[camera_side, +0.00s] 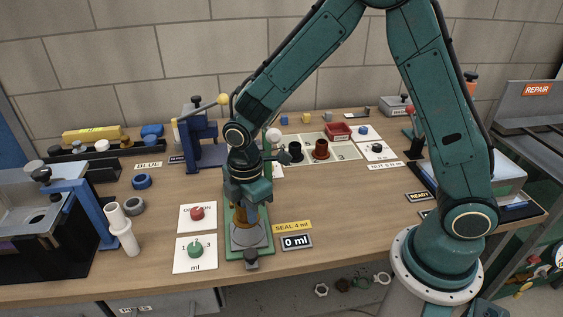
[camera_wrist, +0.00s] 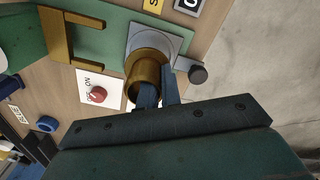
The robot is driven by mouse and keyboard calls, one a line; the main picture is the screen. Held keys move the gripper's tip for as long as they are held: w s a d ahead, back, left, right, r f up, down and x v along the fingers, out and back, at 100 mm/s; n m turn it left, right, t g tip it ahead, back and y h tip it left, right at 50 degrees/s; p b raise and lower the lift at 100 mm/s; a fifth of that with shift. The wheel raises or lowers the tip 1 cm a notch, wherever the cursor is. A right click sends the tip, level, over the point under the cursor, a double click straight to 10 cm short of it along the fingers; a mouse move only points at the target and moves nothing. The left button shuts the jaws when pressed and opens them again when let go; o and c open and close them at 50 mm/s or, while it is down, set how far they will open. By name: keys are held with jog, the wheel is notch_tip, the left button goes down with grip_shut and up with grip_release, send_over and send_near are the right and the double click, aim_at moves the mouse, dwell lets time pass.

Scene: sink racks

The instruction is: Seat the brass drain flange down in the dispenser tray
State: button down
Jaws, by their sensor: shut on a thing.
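The brass drain flange (camera_wrist: 146,72) is a hollow brass tube in the wrist view, with one of my fingers at its near wall. In the side view it shows as a brass piece (camera_side: 239,222) below my gripper (camera_side: 247,204). My gripper, also in the wrist view (camera_wrist: 158,92), is shut on the flange. The dispenser tray (camera_side: 249,238) is a grey plate on a green base directly under the flange; it also shows in the wrist view (camera_wrist: 172,42). I cannot tell whether the flange's lower end touches the tray. My jaws partly hide the flange.
Cards with a red knob (camera_side: 197,213) and a green knob (camera_side: 195,249) lie left of the green base. A display reading 0 ml (camera_side: 297,241) is at right. A brass bracket (camera_wrist: 72,48) stands on the base. White pipe fittings (camera_side: 122,229) stand further left. The table's middle right is clear.

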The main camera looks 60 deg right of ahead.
jog(key=shift+f, duration=1.3)
jog(key=shift+f, duration=1.15)
dwell(1.5)
jog(key=c, duration=1.5)
grip_release()
jog(key=shift+r, duration=0.1)
notch_tip(320, 180, up, 14)
jog(key=shift+f, duration=0.2)
